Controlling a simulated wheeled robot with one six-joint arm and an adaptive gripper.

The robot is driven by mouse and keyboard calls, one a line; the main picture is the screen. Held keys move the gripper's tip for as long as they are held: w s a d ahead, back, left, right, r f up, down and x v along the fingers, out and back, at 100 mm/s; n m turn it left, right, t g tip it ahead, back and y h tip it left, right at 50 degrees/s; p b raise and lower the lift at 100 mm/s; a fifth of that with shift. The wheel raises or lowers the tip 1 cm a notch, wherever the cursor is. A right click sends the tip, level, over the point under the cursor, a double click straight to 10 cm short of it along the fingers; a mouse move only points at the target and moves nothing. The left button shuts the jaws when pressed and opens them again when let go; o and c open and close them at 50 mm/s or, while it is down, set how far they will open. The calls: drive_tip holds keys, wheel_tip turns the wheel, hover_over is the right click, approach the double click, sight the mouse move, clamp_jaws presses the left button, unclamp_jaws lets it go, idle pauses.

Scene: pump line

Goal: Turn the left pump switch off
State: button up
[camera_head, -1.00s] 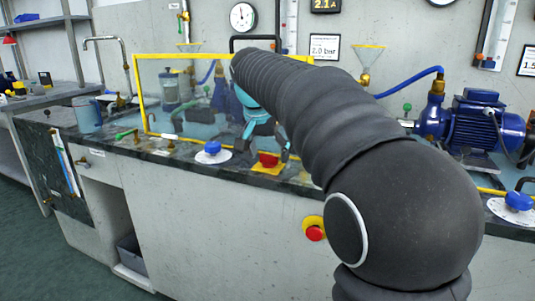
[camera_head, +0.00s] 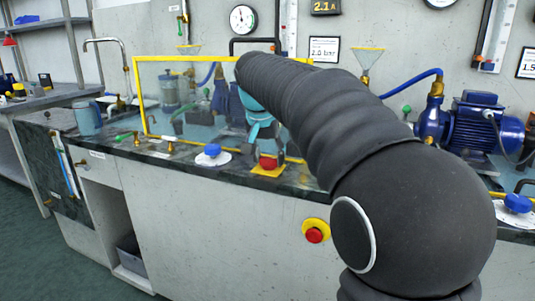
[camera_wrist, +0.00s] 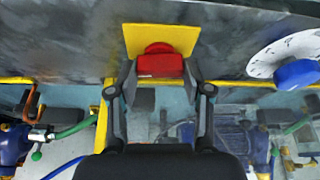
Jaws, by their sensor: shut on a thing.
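The left pump switch is a red knob on a yellow plate (camera_head: 269,171) on the dark counter edge. In the wrist view the red knob (camera_wrist: 160,61) sits between my fingertips, with the yellow plate (camera_wrist: 162,37) beyond it. My gripper (camera_wrist: 160,76) is shut on the red knob, a finger at each side. In the head view my gripper (camera_head: 266,150) is at the knob, partly hidden behind my black arm. The wrist view shows a short pale mark on the knob's near face.
A blue dial knob on a white scale (camera_head: 212,153) is left of the switch. A red emergency button (camera_head: 315,234) is on the cabinet front. A yellow-framed clear screen (camera_head: 137,95) stands behind. A blue cup (camera_head: 88,118) is at left; a blue pump (camera_head: 480,125) is at right.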

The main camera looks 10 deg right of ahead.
drive_tip(key=n+y+p, duration=0.1)
drive_tip(key=n, duration=0.3)
drive_tip(key=shift+d+r+t, duration=0.1)
drive_tip(key=shift+d+t, duration=0.05)
drive_tip(key=shift+t, duration=0.15)
drive_tip(key=n+y+p, duration=0.1)
drive_tip(key=n+y, duration=0.1)
drive_tip(key=n, duration=0.2)
drive_tip(key=shift+n+p, duration=0.4)
drive_tip(key=n+y, duration=0.1)
drive_tip(key=n, duration=0.1)
drive_tip(key=n+g+y, duration=0.1)
drive_tip(key=n, duration=0.1)
drive_tip(key=shift+w+d, duration=0.1)
drive_tip(key=shift+d, duration=0.05)
drive_tip(key=shift+n+g+y, duration=0.3)
drive_tip(key=shift+n+g, duration=0.1)
drive_tip(key=shift+n, duration=1.5)
drive_tip(key=o, duration=1.2)
drive_tip(key=shift+c, duration=0.2)
drive_tip(key=v, duration=1.1)
drive_tip(key=shift+d+r, duration=0.3)
drive_tip(key=shift+r, duration=0.05)
